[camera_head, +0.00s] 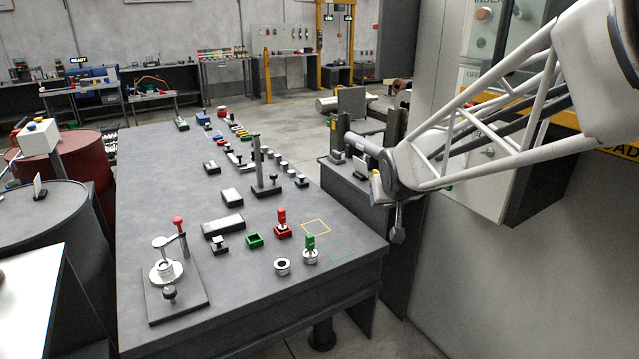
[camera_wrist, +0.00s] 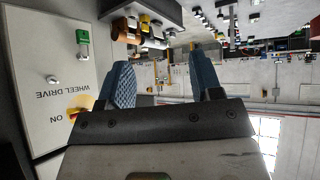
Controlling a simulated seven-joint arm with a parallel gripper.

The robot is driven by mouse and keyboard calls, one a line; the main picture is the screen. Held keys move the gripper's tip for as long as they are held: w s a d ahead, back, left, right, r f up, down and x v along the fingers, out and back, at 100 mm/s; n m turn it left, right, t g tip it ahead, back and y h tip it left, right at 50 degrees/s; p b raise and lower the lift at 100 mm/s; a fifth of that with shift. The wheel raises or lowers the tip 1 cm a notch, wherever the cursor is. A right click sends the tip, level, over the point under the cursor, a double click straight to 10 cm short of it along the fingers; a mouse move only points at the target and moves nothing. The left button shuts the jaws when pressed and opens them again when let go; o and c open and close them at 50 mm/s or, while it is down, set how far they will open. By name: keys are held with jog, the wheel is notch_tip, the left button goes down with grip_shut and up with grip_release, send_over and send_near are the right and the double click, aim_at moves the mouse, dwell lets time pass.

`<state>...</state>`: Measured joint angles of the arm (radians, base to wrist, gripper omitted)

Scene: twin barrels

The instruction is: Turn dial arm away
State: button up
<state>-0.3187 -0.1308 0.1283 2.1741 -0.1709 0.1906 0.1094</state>
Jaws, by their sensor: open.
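In the head view, a device with a pivoting arm topped by a red knob (camera_head: 178,222) stands on a dark square base plate (camera_head: 190,302) at the near left of the table. It has a pale round hub, and the arm reaches up and right from it. It looks like the dial arm, but I see no label on it. In the wrist view my gripper (camera_wrist: 160,62) is open, with two blue fingers apart and nothing between them. In the head view my arm's end is beyond the table's right edge, well away from the red-knobbed device.
The grey table (camera_head: 150,190) carries several blocks, an upright post (camera_head: 257,160), a red-handled piece (camera_head: 282,222) and a green-handled piece (camera_head: 310,247). A control cabinet (camera_head: 485,170) stands right. Barrels (camera_head: 50,225) stand left.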

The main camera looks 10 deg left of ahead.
jog(key=w+a+f+n+t+y, duration=0.1)
jog(key=w+a+f+y, duration=0.2)
jog(key=a, duration=0.8)
jog(key=w+a+f+n+y, duration=0.1)
jog(key=w+a+f+n, duration=0.3)
jog(key=a, duration=0.6)
jog(key=w+a+f+m+t+y, duration=0.1)
jog(key=w+a+f+y, duration=0.1)
jog(key=w+a, duration=0.65)
jog(key=n+g+y, duration=0.3)
jog(key=n+y, duration=0.2)
jog(key=y, duration=0.3)
send_near(175, 219)
jog(key=w+a, duration=0.1)
jog(key=w+a+f, duration=0.1)
jog(key=a, duration=0.1)
jog(key=shift+w, duration=0.1)
jog(key=shift+x, duration=3.8)
